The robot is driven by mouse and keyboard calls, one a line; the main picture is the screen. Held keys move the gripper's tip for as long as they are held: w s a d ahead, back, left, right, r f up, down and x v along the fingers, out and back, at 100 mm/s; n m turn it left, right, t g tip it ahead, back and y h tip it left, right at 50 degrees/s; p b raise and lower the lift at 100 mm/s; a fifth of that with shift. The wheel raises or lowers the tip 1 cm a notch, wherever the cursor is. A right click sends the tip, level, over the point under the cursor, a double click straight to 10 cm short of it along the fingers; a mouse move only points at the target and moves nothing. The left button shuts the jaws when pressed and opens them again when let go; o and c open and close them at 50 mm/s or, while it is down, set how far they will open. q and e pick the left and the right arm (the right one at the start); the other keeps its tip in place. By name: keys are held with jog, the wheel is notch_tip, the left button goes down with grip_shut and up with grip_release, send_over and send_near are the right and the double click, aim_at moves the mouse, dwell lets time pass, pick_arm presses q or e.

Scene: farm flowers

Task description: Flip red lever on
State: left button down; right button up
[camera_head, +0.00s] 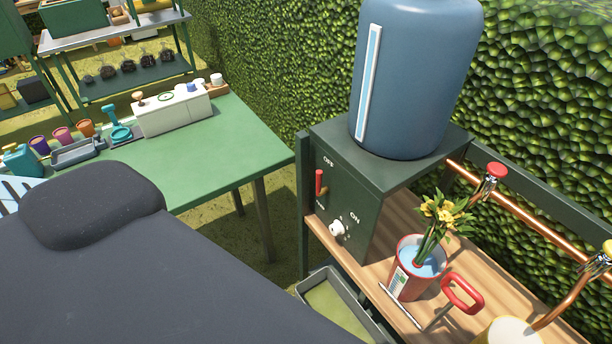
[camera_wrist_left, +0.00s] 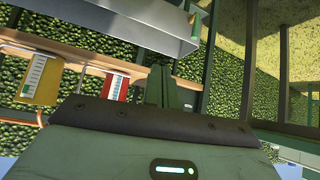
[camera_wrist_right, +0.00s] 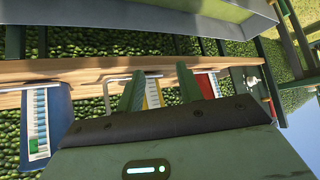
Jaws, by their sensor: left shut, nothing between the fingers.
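The red lever (camera_head: 319,183) stands upright on the front of a dark green box (camera_head: 345,190), just below the word OFF. The word ON is lower right on the same face, above a white knob (camera_head: 337,228). In the right wrist view the white knob (camera_wrist_right: 252,81) shows at the right. Neither gripper shows in the head view. In the left wrist view my left gripper (camera_wrist_left: 161,85) has its fingers together and empty. In the right wrist view my right gripper (camera_wrist_right: 160,88) has its fingers apart, with nothing seen held between them.
A blue water tank (camera_head: 415,80) stands on the box. A red can with yellow flowers (camera_head: 405,284) stands on the wooden shelf (camera_head: 375,262) beside it, below copper pipes and a red tap (camera_head: 495,171). A green table (camera_head: 215,160) is at left.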

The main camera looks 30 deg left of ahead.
pick_arm(q)
jog(key=shift+d, duration=0.25)
pick_arm(e)
jog(key=shift+s+d+f, duration=0.1)
jog(key=shift+d, duration=0.2)
